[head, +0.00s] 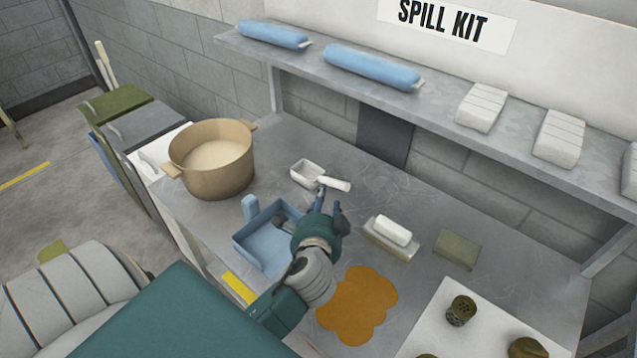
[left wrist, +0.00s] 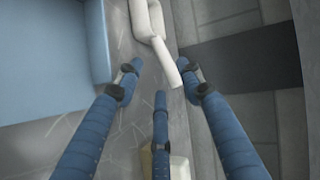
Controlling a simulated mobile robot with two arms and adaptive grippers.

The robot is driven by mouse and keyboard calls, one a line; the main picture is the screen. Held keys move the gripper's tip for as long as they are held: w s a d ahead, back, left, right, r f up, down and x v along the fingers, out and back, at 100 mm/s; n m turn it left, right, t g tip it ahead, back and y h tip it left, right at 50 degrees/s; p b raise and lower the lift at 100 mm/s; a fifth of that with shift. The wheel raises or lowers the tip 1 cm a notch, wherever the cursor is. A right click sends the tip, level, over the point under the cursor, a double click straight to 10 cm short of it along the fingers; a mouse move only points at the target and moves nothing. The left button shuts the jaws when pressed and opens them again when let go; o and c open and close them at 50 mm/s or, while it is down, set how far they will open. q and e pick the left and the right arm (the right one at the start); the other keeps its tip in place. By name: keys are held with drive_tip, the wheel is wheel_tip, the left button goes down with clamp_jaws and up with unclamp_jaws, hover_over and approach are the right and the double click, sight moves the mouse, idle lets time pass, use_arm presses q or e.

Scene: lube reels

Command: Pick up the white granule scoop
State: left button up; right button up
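The white granule scoop (head: 305,172) lies on the grey metal bench, its handle (head: 336,184) pointing right. My left gripper (head: 329,194) is over the bench at the near side of the handle, fingers pointing toward it. In the left wrist view the scoop's handle (left wrist: 171,69) reaches down toward the space between the spread blue fingers (left wrist: 163,92). The fingers are open with nothing held. I cannot tell whether a fingertip touches the handle. The scoop's bowl is mostly out of the left wrist view. My right gripper is not in view.
A blue dustpan (head: 262,262) lies left of my left gripper, close by. A tan tub (head: 212,170) of pale granules stands behind it. A white block on a base (head: 391,238) and an orange spill (head: 362,302) are to the right. A shelf (head: 430,101) overhangs the back.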

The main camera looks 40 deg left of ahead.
sight(328, 185)
use_arm(q)
drive_tip(key=x, duration=0.4)
drive_tip(key=shift+w+r+p, duration=0.1)
drive_tip(key=shift+p, duration=0.2)
drive_tip(key=shift+w+a, duration=0.25)
drive_tip(key=shift+w, duration=0.2)
drive_tip(key=x, duration=0.1)
drive_tip(key=p+x, duration=0.1)
drive_tip(key=x, duration=0.2)
drive_tip(key=shift+w+d+f, duration=0.15)
drive_tip(key=shift+d+f, duration=0.05)
drive_tip(key=shift+f, duration=0.1)
drive_tip(key=shift+w+f, duration=0.1)
drive_tip(key=shift+w, duration=0.05)
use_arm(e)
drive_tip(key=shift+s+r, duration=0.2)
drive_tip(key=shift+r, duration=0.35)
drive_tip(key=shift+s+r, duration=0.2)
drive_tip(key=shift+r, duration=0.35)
use_arm(q)
drive_tip(key=c, duration=1)
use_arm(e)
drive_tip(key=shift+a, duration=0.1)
